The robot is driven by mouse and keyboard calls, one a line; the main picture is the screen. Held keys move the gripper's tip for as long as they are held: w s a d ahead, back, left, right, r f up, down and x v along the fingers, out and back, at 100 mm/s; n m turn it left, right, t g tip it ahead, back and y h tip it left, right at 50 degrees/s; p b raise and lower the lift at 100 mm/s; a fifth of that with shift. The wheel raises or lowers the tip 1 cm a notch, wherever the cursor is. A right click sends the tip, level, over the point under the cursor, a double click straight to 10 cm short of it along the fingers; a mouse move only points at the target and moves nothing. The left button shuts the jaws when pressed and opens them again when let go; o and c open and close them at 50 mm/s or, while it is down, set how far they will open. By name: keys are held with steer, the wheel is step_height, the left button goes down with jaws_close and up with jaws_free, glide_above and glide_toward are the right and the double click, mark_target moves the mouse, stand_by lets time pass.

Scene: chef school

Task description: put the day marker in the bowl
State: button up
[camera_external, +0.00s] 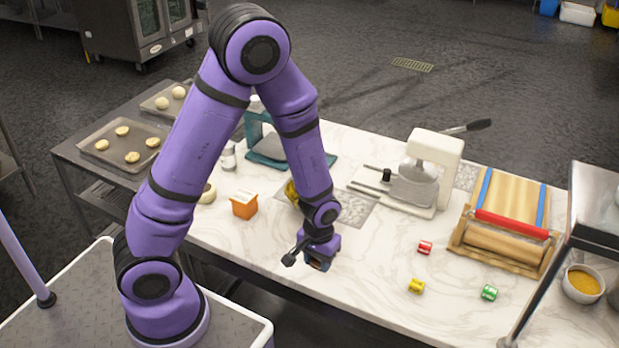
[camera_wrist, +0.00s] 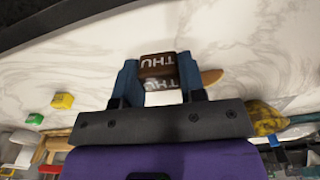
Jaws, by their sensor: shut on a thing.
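The day marker (camera_wrist: 157,66) is a small brown block lettered THU, with a second, paler lettered face, in the wrist view. My gripper (camera_wrist: 159,78) has its blue fingers shut on either side of it. In the external view my gripper (camera_external: 318,264) hangs low over the front of the marble table; the marker is mostly hidden there. A white bowl (camera_external: 570,292) with yellow-orange contents stands at the table's right end, far from my gripper. A small pale round dish (camera_external: 207,198) is left of my gripper; I cannot tell if it is a bowl.
Red (camera_external: 425,247), yellow (camera_external: 416,286) and green (camera_external: 489,293) day blocks lie between my gripper and the white bowl. An orange box (camera_external: 244,206) is left.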

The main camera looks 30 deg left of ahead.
stand_by(0.3)
steer(key=w+a+r, duration=0.5)
steer(key=w+a, duration=0.3)
steer(key=w, duration=0.4)
steer(key=w+a+r, duration=0.4)
steer(key=w+a, duration=0.4)
steer(key=w, duration=0.4)
steer(key=shift+n, duration=0.4)
steer(key=shift+a+f, duration=0.15)
steer(key=shift+f, duration=4.85)
steer(key=o, duration=1)
